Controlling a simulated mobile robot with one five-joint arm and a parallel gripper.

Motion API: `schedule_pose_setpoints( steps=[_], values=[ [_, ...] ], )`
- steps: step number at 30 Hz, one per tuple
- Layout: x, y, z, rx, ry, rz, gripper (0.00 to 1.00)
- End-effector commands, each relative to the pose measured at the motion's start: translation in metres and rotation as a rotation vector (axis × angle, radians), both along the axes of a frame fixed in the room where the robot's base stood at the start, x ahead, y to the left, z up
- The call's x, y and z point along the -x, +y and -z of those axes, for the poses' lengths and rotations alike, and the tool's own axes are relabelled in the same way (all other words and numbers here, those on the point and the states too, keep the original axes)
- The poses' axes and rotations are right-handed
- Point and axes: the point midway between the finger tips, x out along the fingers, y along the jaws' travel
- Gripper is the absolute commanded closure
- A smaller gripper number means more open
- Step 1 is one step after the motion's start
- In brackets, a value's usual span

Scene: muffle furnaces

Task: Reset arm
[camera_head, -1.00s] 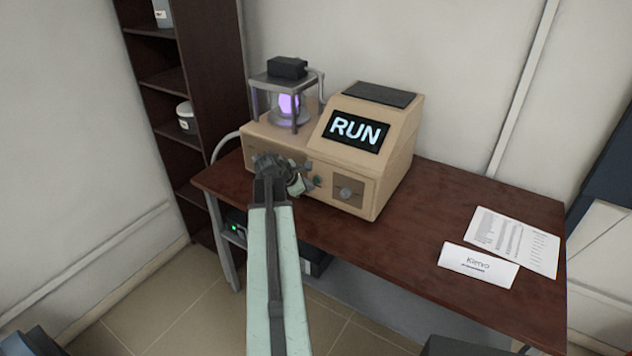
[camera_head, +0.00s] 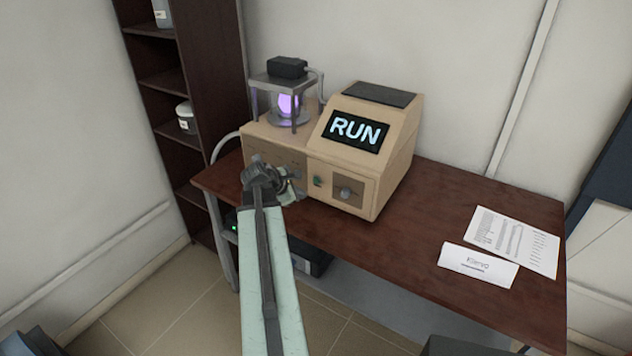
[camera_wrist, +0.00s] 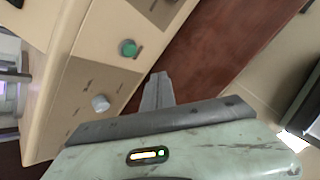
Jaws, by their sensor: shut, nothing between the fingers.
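My arm (camera_head: 268,270) reaches from the bottom of the head view toward the front of a beige machine (camera_head: 375,190) on a brown table. My gripper is at the arm's far end, mostly hidden by the wrist in the head view. In the wrist view, my gripper (camera_wrist: 158,80) shows its fingers together and empty, over the brown table top. The machine's front panel, with a green button (camera_wrist: 128,48) and a pale knob (camera_wrist: 101,103), lies left of the fingers, apart from them. The machine's screen (camera_head: 355,130) reads "RUN", and a purple glow shows in its glass chamber (camera_head: 289,104).
The table (camera_head: 400,240) is clear to the right of the machine, up to a printed sheet (camera_head: 512,240) and a folded name card (camera_head: 478,266). A dark shelf (camera_head: 205,90) stands behind at left. A box with a green light is partly hidden under the table.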

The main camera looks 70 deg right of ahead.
Motion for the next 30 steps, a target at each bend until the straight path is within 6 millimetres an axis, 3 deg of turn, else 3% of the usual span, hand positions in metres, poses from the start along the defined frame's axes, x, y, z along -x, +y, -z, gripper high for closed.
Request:
schedule_pose_setpoints(
  steps=[17,20,23,25,29,30],
  values=[
    [0.0,0.0,0.0,0.0,0.0,0.0,1.0],
    [-0.01,0.003,0.0,0.0,0.0,-0.016,1.0],
    [-0.054,0.02,0.0,0.0,-0.001,-0.085,1.0],
    [-0.103,0.044,0.0,0.001,0.0,-0.165,1.0],
    [-0.198,0.111,0.002,-0.01,-0.012,-0.332,1.0],
    [-0.224,0.135,0.004,-0.021,-0.02,-0.38,1.0]
  ],
)
